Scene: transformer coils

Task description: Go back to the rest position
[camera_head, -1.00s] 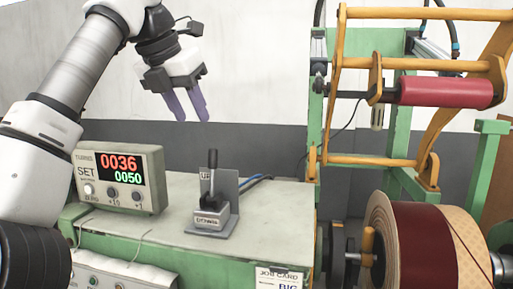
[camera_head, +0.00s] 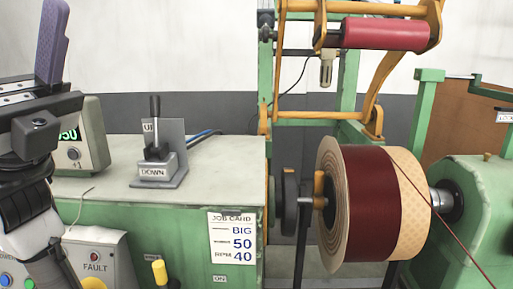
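My gripper (camera_head: 52,40) is at the far left of the head view, close to the camera, with its purple finger pointing up. Only one finger shows clearly; the other is hidden or out of frame, so I cannot tell the gap. Nothing shows in its grasp. It is in front of the left end of the green cabinet and partly covers the turns counter (camera_head: 92,135). The lever (camera_head: 155,125) stands about upright on its grey base between the UP and DOWN labels, apart from my gripper.
The green cabinet (camera_head: 225,165) carries a job card (camera_head: 231,238) and a panel with a FAULT lamp (camera_head: 95,268). To the right are the dark red coil (camera_head: 368,205), the red roller (camera_head: 385,35) on its yellow frame (camera_head: 318,118), and a green housing (camera_head: 480,195).

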